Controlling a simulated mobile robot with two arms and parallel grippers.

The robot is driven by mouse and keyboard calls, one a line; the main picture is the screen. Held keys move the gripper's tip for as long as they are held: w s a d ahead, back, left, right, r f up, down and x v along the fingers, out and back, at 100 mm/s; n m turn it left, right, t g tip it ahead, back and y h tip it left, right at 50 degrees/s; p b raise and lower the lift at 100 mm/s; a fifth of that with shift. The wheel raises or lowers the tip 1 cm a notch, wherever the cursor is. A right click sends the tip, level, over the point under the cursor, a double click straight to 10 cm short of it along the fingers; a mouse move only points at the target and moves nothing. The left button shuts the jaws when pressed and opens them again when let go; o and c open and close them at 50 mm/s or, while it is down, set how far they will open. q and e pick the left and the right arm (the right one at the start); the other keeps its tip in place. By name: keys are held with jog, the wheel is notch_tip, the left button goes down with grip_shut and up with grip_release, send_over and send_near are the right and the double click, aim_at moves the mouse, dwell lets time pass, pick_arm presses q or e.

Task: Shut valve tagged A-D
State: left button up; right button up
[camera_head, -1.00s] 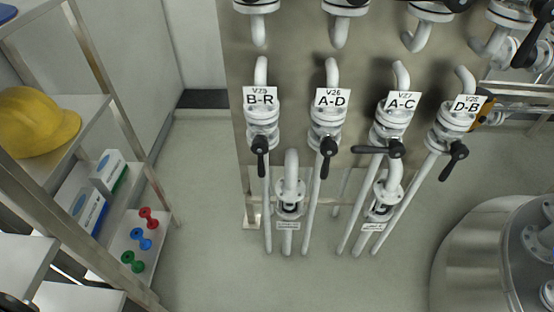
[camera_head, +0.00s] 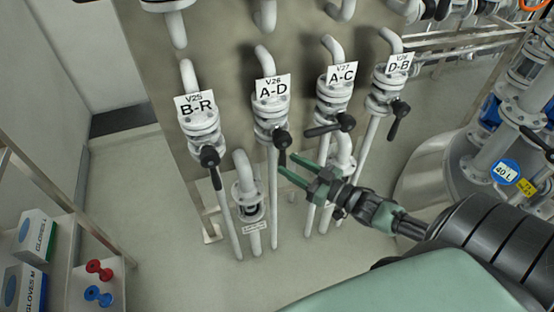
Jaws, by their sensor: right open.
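The valve tagged A-D (camera_head: 271,115) is a white flanged valve on a vertical pipe, second from the left in the lower row. Its white tag (camera_head: 272,88) reads V26 A-D. Its black lever handle (camera_head: 282,145) points down, along the pipe. My right gripper (camera_head: 288,168) comes in from the right with green fingers spread open and empty. Its fingertips are just below and close to the A-D handle; whether they touch it I cannot tell. My left gripper is not in view.
Valve B-R (camera_head: 201,125) stands left, its handle down. Valve A-C (camera_head: 335,98) stands right, its handle (camera_head: 330,126) turned crosswise. Valve D-B (camera_head: 385,92) is further right, handle down. A shelf with glove boxes (camera_head: 33,240) is at lower left. A steel tank (camera_head: 428,170) is at right.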

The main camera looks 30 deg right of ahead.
aim_at(282, 160)
jog(key=shift+x, duration=1.85)
grip_shut()
